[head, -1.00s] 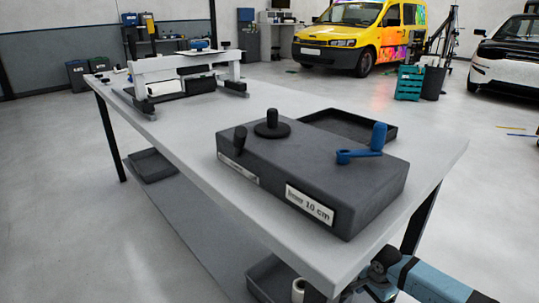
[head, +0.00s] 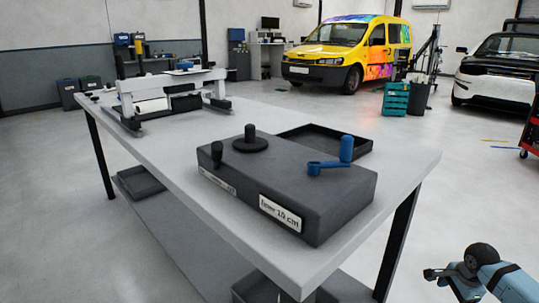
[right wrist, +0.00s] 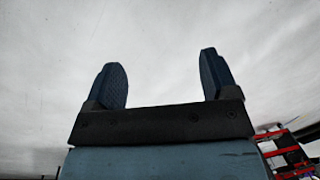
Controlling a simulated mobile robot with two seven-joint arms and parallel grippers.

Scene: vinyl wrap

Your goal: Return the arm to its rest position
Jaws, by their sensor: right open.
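My right arm shows at the lower right of the head view, clear of the table's right side. Its gripper (head: 436,273) is at the left end of the arm, over the floor. In the right wrist view the right gripper (right wrist: 165,85) has its two blue fingers wide apart, with nothing between them and only pale floor beyond. My left gripper is not in view.
A grey table (head: 405,180) carries a dark block (head: 330,210) with a blue crank (head: 335,160) and black knobs, a black tray (head: 350,148) and a white-framed device (head: 160,88). Open floor (head: 470,195) lies right of the table. A red cart (head: 531,135) stands at the right edge.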

